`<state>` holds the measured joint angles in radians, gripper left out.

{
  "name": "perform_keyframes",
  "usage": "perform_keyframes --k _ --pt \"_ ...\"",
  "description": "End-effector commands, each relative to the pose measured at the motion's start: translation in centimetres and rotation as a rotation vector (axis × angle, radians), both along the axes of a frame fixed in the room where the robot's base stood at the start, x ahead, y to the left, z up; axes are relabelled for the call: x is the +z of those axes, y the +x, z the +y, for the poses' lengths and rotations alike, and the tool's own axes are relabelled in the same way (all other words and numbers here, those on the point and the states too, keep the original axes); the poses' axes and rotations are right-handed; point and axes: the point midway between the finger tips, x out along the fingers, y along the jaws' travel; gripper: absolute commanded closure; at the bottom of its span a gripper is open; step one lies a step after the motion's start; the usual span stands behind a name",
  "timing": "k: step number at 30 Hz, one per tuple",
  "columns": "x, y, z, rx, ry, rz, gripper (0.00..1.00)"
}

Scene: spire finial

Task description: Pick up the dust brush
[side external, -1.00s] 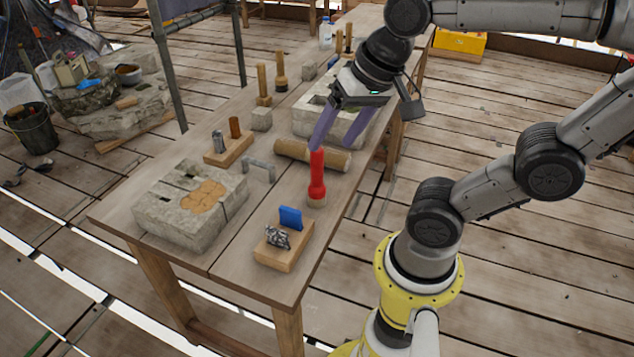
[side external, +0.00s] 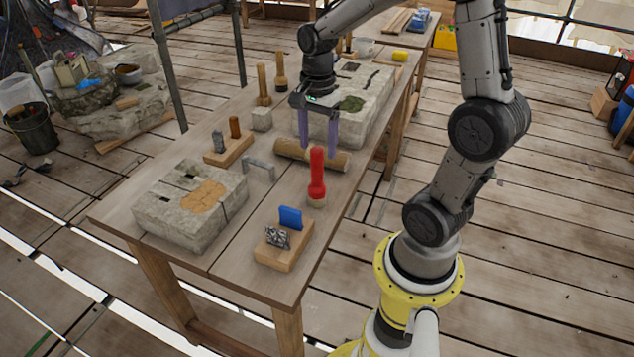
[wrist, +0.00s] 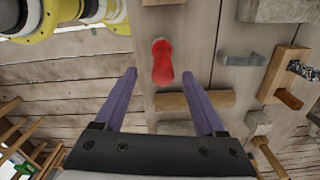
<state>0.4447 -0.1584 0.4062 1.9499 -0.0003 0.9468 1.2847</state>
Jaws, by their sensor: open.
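The dust brush (side external: 317,182) looks like the red-handled piece standing upright near the right edge of the workbench, with a pale tan base. Its red handle also shows in the wrist view (wrist: 162,62), seen from above. My gripper (side external: 318,150) is open and empty, with its purple fingers pointing down. In the side view it is just behind the brush, above a wooden roller. In the wrist view the fingertips (wrist: 160,75) lie to either side of the red handle, apart from it. The exact height gap cannot be told.
The wooden roller (side external: 335,161) lies behind the brush. A wooden block with a blue piece (side external: 290,217) sits in front. Stone blocks (side external: 190,205) stand left and behind. A grey metal clamp-like piece (side external: 260,168) is left of the brush. Bare bench surrounds the brush.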

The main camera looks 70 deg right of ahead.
Motion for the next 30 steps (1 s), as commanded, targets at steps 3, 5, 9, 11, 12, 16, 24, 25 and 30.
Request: perform_keyframes --k 3,5,9,11,12,16,24,25,30 --pt "-1.6 0.0 0.0 0.001 0.0 0.001 0.28" --pt "-2.0 0.0 0.0 0.001 0.0 0.001 0.28" --pt "-2.7 0.0 0.0 0.001 0.0 0.0 0.28" --pt "-3.4 0.1 -0.1 0.001 0.0 0.002 0.28" --pt "-4.1 0.1 -0.1 0.001 0.002 0.004 0.28" --pt "-6.0 0.3 -0.3 0.002 0.001 0.003 0.28" --pt "-7.5 0.3 -0.3 0.002 -0.001 -0.002 0.28" --pt "-7.5 0.3 -0.3 0.002 -0.001 -0.002 0.28" --pt "-7.4 0.3 -0.3 0.002 -0.001 -0.002 0.39"
